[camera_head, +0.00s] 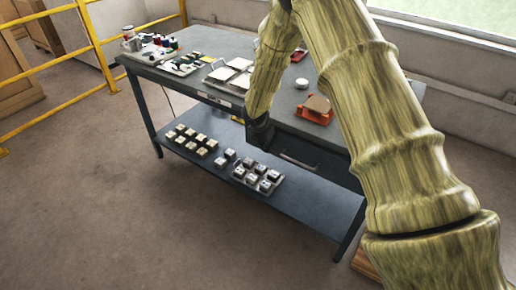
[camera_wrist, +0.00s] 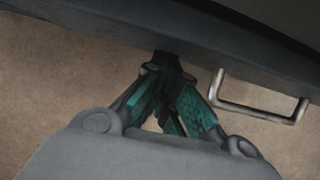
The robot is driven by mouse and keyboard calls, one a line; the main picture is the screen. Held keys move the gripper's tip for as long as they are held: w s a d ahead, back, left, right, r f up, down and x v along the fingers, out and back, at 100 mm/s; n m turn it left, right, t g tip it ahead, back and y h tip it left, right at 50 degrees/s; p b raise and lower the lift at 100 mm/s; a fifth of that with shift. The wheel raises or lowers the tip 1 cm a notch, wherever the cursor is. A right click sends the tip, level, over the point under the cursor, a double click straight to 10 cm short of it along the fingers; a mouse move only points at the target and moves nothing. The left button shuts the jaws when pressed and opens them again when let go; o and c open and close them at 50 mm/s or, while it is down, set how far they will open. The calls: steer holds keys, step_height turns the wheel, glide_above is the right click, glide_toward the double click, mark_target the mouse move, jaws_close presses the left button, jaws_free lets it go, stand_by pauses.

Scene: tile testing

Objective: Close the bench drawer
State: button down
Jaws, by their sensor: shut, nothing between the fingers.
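The bench (camera_head: 215,50) has a dark grey top with drawer fronts beneath its front edge. A drawer (camera_head: 312,152) with a long metal handle (camera_head: 298,161) is right of my gripper (camera_head: 266,146) in the head view; my arm hides part of it. How far it stands out is unclear. In the wrist view, my gripper (camera_wrist: 165,62) is shut and empty, its teal-padded fingertips meeting at a dark front edge (camera_wrist: 110,28). Whether they touch it I cannot tell. A metal bar handle (camera_wrist: 258,108) is to their right, outside the fingers.
Bench-top items include white tiles (camera_head: 232,70) and an orange device (camera_head: 315,110). The lower shelf (camera_head: 200,180) carries several small blocks. A yellow railing (camera_head: 95,45) is at the left. Open floor (camera_head: 90,220) lies in front of the bench.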

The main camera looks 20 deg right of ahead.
steer(key=w+d+p, duration=0.1)
steer(key=w+d, duration=0.1)
steer(key=shift+d+r, duration=0.1)
steer(key=shift+d, duration=0.2)
steer(key=shift+w, duration=0.1)
stand_by(0.3)
